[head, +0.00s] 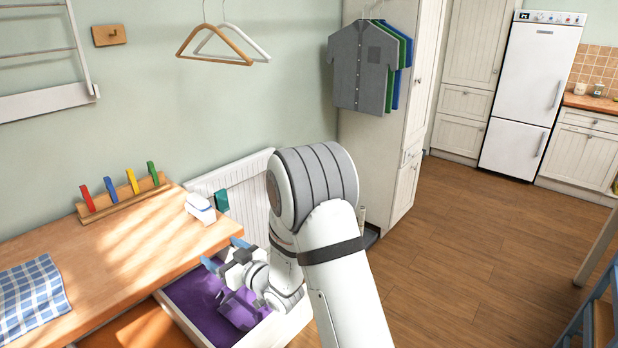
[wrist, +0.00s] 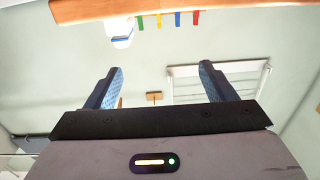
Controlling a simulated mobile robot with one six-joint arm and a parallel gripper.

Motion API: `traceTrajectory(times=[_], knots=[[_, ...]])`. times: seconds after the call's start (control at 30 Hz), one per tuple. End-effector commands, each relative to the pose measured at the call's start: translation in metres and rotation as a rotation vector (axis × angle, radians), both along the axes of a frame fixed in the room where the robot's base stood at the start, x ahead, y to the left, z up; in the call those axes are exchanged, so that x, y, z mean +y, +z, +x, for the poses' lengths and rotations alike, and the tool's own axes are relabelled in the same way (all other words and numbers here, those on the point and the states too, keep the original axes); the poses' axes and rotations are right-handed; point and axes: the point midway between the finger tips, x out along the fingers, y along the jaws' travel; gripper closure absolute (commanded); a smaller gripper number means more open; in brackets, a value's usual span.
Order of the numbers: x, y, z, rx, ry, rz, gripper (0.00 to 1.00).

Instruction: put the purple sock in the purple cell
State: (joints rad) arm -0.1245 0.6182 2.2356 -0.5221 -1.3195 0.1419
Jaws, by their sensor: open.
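The purple cell (head: 190,290) is a purple-lined compartment with white walls in the open drawer below the wooden worktop. A lighter purple, crumpled shape (head: 238,310), which looks like the purple sock, lies in its right part, partly behind my arm. My gripper (head: 226,254) is above the cell near the worktop edge. Its blue-padded fingers are apart in the wrist view (wrist: 165,88), with nothing between them. The fingers point toward the wall, and the sock does not show in the wrist view.
An orange-brown compartment (head: 140,326) lies left of the purple cell. The worktop (head: 120,250) holds a blue checked cloth (head: 30,298), a rack of coloured pegs (head: 122,195) and a white object (head: 200,208). A radiator (head: 235,190) stands behind the drawer. Floor to the right is clear.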

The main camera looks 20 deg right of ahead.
Motion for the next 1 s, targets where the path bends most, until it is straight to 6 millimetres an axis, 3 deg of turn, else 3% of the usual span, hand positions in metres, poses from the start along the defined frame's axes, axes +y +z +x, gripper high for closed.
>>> traceTrajectory(times=[0.27,0.73,1.0], knots=[[0.000,0.007,0.000,-0.001,0.000,0.000,0.23],[0.000,0.082,0.001,-0.004,0.000,0.000,0.23],[0.000,0.100,0.002,0.000,0.000,0.000,0.23]])
